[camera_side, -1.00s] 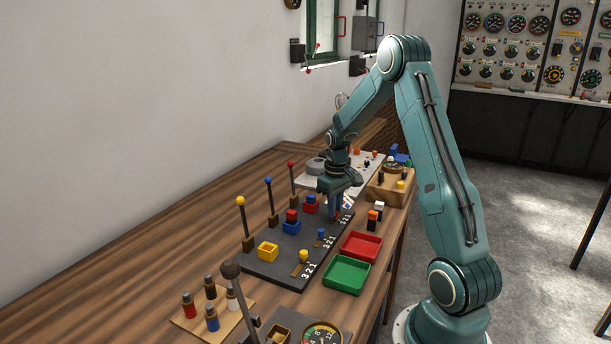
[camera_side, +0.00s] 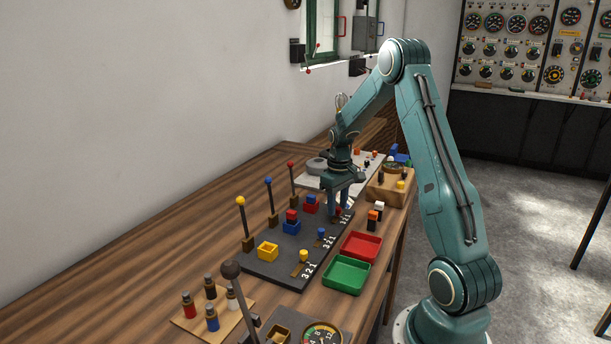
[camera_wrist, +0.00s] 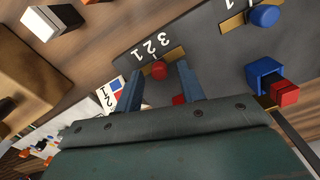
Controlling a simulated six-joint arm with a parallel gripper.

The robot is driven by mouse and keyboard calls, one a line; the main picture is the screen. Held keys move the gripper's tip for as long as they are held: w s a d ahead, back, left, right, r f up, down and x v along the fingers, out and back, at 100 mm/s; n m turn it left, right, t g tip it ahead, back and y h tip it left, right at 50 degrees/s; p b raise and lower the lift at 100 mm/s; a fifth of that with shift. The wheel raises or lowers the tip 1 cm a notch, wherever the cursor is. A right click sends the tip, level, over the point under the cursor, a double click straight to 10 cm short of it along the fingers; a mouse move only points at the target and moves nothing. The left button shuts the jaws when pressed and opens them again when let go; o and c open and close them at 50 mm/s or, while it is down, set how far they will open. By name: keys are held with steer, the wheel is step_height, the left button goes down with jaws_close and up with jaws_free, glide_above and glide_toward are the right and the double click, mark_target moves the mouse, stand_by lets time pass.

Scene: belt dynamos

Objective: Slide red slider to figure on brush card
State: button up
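The red slider (camera_wrist: 159,70) is a round knob in a short brass slot on the dark board, beside the white figures 3, 2, 1 (camera_wrist: 149,46). It looks roughly level with the 2, though the angle makes this uncertain. My gripper (camera_wrist: 160,72) is open, with one blue finger on each side of the red knob; I cannot tell whether either touches it. In the side view my gripper (camera_side: 338,211) is low over the far end of the board. The brush card (camera_wrist: 112,93), white with coloured squares and small figures, is partly hidden behind a finger.
The board (camera_side: 262,268) also carries a blue slider (camera_side: 321,232), a yellow slider (camera_side: 304,255), coloured blocks and upright levers. Red (camera_side: 361,246) and green (camera_side: 346,274) trays stand along its right side. A wooden box (camera_side: 392,190) stands close on the right.

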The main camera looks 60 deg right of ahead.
mark_target(337, 207)
step_height(337, 207, up, 14)
stand_by(0.7)
steer(key=shift+f, duration=0.1)
steer(key=s+a+r+n+t+h, duration=0.15)
steer(key=a+r, duration=0.25)
steer(key=a, duration=0.6)
steer(key=s+a+r+t+y, duration=0.15)
steer(key=a+r, duration=0.25)
steer(key=a, duration=0.6)
steer(key=s+a+f+n+t, duration=0.2)
steer(key=s+a, duration=1)
steer(key=shift+t, duration=0.3)
steer(key=shift+w+r, duration=0.1)
steer(key=shift+w, duration=0.1)
